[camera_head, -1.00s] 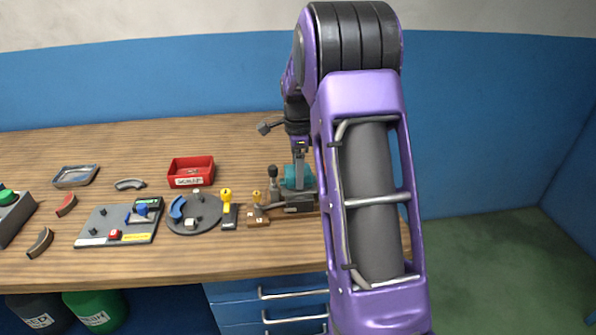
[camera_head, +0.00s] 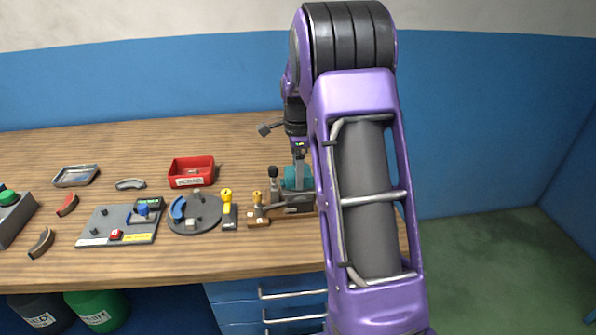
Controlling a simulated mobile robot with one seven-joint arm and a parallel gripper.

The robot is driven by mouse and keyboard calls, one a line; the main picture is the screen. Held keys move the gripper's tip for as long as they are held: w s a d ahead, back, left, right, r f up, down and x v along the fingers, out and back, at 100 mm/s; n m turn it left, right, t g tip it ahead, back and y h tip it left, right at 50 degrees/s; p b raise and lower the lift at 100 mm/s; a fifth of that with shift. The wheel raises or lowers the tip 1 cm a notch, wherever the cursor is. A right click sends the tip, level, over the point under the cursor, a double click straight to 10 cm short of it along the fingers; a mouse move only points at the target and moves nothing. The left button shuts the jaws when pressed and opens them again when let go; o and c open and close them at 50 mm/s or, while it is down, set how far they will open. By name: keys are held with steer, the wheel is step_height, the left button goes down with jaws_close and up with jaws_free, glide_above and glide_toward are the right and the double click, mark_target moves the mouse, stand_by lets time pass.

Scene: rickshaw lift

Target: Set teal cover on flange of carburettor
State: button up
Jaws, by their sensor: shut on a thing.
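The teal cover (camera_head: 290,177) is at the right part of the bench, partly hidden behind my purple arm. My gripper (camera_head: 299,170) points down onto it and is shut on it; the fingertips are small and partly covered. The grey carburettor (camera_head: 297,205) stands on a wooden base just below the cover in the picture. Its flange is hidden, so I cannot tell whether the cover touches it.
Left of the carburettor stand a small brass-topped block (camera_head: 258,213), a yellow-handled tool (camera_head: 228,208) and a round grey fixture (camera_head: 195,214). A red bin (camera_head: 192,171), a grey board (camera_head: 119,226) and a metal tray (camera_head: 76,175) lie farther left. The back of the bench is clear.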

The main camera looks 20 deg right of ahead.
steer(key=shift+f, duration=0.4)
stand_by(1.0)
steer(key=o, duration=1.4)
steer(key=shift+r, duration=0.1)
steer(key=shift+r+p, duration=2.65)
steer(key=shift+r, duration=0.8)
